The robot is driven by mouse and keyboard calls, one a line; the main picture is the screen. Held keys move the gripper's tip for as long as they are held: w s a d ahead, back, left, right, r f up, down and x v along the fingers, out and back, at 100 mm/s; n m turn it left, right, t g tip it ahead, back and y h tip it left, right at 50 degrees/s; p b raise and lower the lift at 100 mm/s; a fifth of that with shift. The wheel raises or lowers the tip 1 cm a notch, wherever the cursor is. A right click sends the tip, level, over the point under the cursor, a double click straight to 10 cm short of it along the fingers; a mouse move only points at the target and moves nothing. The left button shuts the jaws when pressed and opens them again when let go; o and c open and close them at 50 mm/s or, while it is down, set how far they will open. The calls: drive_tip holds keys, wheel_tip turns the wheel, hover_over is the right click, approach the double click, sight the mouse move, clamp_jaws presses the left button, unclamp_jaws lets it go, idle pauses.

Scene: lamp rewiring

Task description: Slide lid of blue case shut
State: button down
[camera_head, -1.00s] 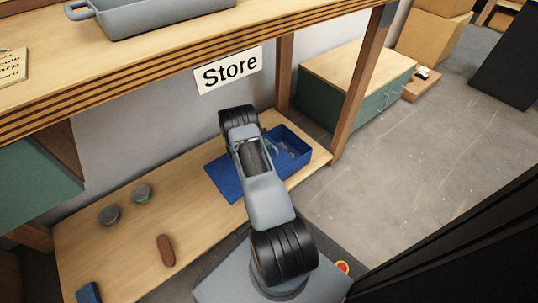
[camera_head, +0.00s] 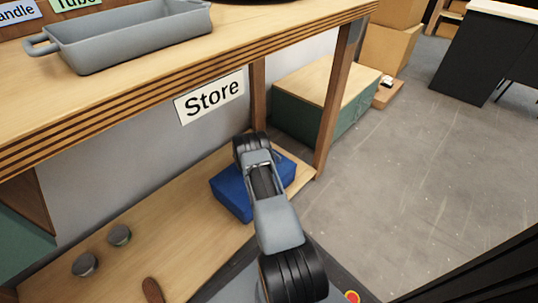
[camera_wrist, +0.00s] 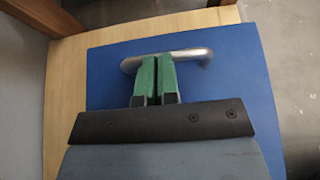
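The blue case (camera_head: 232,197) sits on the lower wooden shelf, partly hidden behind my arm in the head view. Its flat blue lid (camera_wrist: 235,80) fills much of the wrist view and covers the top of the case; no open compartment shows. A silver bar handle (camera_wrist: 190,54) stands on the lid. My gripper (camera_wrist: 156,60) has its two green fingers together, only a thin gap between them. The fingertips are at the handle, side by side along the bar, not clamped across it. The head view hides the fingertips behind my arm.
Two round grey tins (camera_head: 119,235) and a brown object (camera_head: 152,290) are on the shelf to the left. A shelf post (camera_head: 335,95) stands right of the case. The worktop with a grey tray (camera_head: 130,37) overhangs the shelf.

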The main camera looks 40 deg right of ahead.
drive_tip(key=shift+d, duration=0.2)
drive_tip(key=shift+s+a+r+p, duration=0.2)
drive_tip(key=shift+a+p, duration=0.1)
drive_tip(key=shift+a, duration=0.1)
drive_tip(key=p+v, duration=0.1)
drive_tip(key=v, duration=0.3)
drive_tip(key=p+v, duration=0.2)
drive_tip(key=v, duration=0.2)
drive_tip(key=f+p+v, duration=0.1)
drive_tip(key=p+v, duration=0.1)
drive_tip(key=v, duration=0.2)
drive_tip(key=shift+w+a, duration=0.2)
drive_tip(key=shift+a, duration=0.15)
drive_tip(key=shift+s+a+r, duration=0.1)
drive_tip(key=shift+a+r, duration=0.1)
drive_tip(key=shift+a, duration=0.3)
drive_tip(key=shift+a, duration=0.15)
